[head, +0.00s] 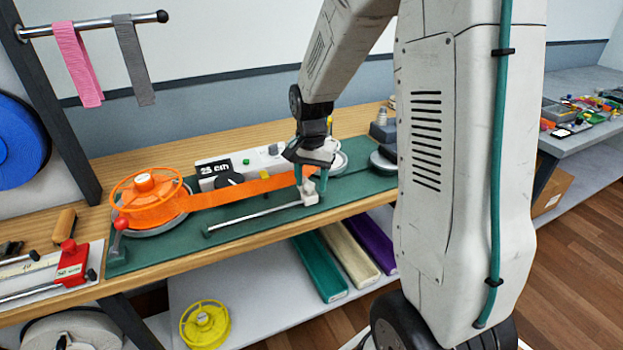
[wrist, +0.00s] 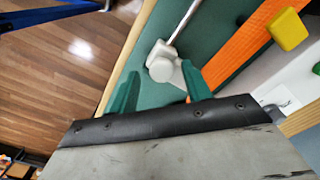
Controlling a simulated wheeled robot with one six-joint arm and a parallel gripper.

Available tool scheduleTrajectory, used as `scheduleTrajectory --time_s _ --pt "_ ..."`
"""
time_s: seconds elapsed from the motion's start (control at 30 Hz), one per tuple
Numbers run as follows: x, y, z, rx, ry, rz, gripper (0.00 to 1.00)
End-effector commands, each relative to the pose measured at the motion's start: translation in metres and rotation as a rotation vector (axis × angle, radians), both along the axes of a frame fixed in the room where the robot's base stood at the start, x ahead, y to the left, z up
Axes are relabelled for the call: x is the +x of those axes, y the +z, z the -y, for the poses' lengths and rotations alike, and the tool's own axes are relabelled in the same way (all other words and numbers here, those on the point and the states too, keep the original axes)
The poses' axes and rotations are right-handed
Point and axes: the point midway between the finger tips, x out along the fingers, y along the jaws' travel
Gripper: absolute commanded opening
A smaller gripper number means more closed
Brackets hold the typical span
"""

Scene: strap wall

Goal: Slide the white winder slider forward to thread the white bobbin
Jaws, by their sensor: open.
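The white winder slider (head: 311,192) sits at the right end of a metal rod low on the green board. In the wrist view the slider (wrist: 163,62), with its rounded knob, lies between and just beyond the green fingertips. My gripper (head: 312,178) is open above it, one finger on either side (wrist: 160,80); contact cannot be told. An orange strap (head: 245,188) runs from an orange reel (head: 150,197) at the left to behind my gripper. A pale round part (head: 341,161), possibly the white bobbin, is mostly hidden behind my gripper.
A white box with a "25 cm" display (head: 215,168) stands behind the strap. A red-knobbed lever (head: 121,224) is beside the orange reel. A yellow block (wrist: 287,30) is near the strap in the wrist view. Rolls and a yellow reel (head: 205,325) lie on the shelf below.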

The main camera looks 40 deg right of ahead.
Motion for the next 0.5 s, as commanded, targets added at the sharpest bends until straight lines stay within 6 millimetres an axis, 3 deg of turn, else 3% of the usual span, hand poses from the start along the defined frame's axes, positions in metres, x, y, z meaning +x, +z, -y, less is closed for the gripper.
scheduleTrajectory --time_s 0.5 --pt "0.000 0.072 0.002 -0.001 -0.003 0.003 0.49"
